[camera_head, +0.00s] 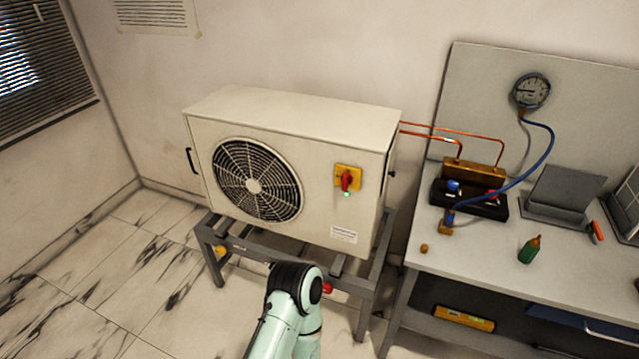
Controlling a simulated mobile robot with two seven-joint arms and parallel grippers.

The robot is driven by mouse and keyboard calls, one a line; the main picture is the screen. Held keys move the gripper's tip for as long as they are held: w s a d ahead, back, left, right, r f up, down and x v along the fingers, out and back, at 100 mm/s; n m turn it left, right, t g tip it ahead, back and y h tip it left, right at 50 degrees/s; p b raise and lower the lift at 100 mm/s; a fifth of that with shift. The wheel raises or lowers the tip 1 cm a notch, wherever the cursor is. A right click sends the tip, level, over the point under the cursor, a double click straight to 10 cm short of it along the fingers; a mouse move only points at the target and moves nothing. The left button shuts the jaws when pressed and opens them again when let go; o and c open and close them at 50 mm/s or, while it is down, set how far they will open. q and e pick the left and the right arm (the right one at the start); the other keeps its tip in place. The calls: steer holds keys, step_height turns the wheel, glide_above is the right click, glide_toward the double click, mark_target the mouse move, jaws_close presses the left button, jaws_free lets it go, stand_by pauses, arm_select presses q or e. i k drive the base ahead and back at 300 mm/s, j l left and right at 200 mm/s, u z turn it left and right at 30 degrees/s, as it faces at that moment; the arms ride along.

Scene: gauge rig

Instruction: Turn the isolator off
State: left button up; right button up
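The isolator (347,179) is a yellow plate with a red rotary handle on the front of a cream outdoor fan unit (290,115), right of the round fan grille. The red handle looks roughly upright, and a small green spot shows just below it. One of my arms, pale green with a black joint, rises at the bottom centre, below the unit and well apart from the isolator. Its fingers do not show, and I cannot tell which arm it is. No gripper is visible.
The unit stands on a grey metal frame (365,285). At right, a grey bench (480,262) holds a brass manifold (473,172), a small green bottle (529,249) and a dark panel. A pressure gauge (531,91) with a blue hose hangs behind. Space before the isolator is clear.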

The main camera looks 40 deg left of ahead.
mark_target(346, 178)
steer(key=u, duration=1.3)
